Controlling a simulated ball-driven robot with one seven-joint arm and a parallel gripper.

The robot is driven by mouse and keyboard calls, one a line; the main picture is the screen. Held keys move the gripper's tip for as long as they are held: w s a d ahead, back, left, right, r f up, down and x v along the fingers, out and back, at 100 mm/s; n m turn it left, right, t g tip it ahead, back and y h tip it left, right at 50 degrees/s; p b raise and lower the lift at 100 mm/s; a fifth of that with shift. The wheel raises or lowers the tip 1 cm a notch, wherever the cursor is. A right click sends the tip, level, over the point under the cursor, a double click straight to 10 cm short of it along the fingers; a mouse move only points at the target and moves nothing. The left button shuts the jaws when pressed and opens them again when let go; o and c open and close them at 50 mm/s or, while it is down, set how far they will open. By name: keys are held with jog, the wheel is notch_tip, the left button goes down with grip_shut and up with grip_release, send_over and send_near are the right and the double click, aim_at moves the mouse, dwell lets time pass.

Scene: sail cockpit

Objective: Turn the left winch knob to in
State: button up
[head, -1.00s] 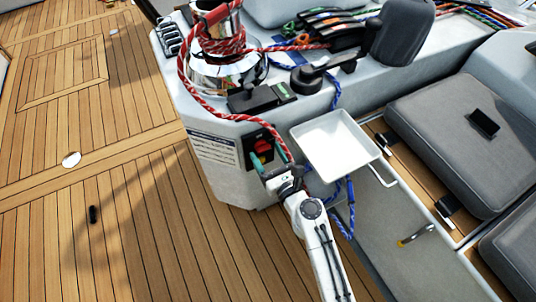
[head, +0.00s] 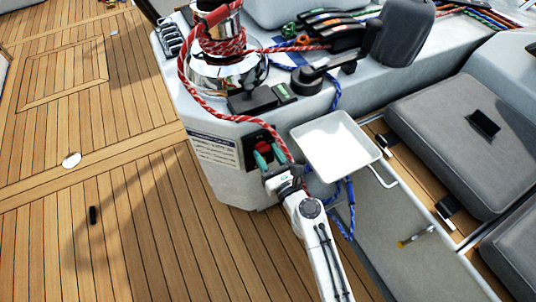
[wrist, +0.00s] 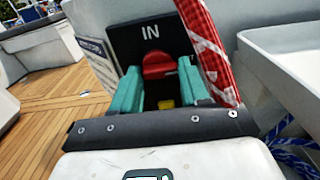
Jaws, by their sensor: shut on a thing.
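The red winch knob (wrist: 158,65) sits on a black panel plate (wrist: 150,42) marked "IN" above it in the wrist view. In the head view the knob (head: 263,147) is on the front of the white winch console. My gripper (wrist: 158,80) has teal fingers on either side of the knob and is shut on it. The head view shows my gripper (head: 269,156) at the panel, with the arm reaching up from below. The fingers hide the knob's sides, and I cannot tell its exact angle.
A red-and-white rope (wrist: 205,45) hangs close to the right finger. A white tray (head: 335,140) juts out just right of my gripper, with blue rope (head: 350,210) below. A chrome winch (head: 225,75) stands above. Open teak deck (head: 120,220) lies to the left.

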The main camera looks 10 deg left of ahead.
jog(key=shift+n, duration=0.3)
jog(key=n+b, duration=0.1)
jog(key=n, duration=0.3)
jog(key=n+b, duration=0.1)
jog(key=n, duration=0.3)
jog(key=shift+a+n, duration=0.1)
jog(key=shift+n, duration=0.3)
jog(key=n+b, duration=0.1)
jog(key=n, duration=0.3)
jog(key=shift+s+n, duration=0.1)
jog(key=shift+n, duration=0.2)
jog(key=shift+a+n+b, duration=0.1)
jog(key=shift+n+b, duration=0.55)
jog(key=shift+n, duration=1.25)
jog(key=o, duration=1.1)
jog(key=shift+c, duration=0.2)
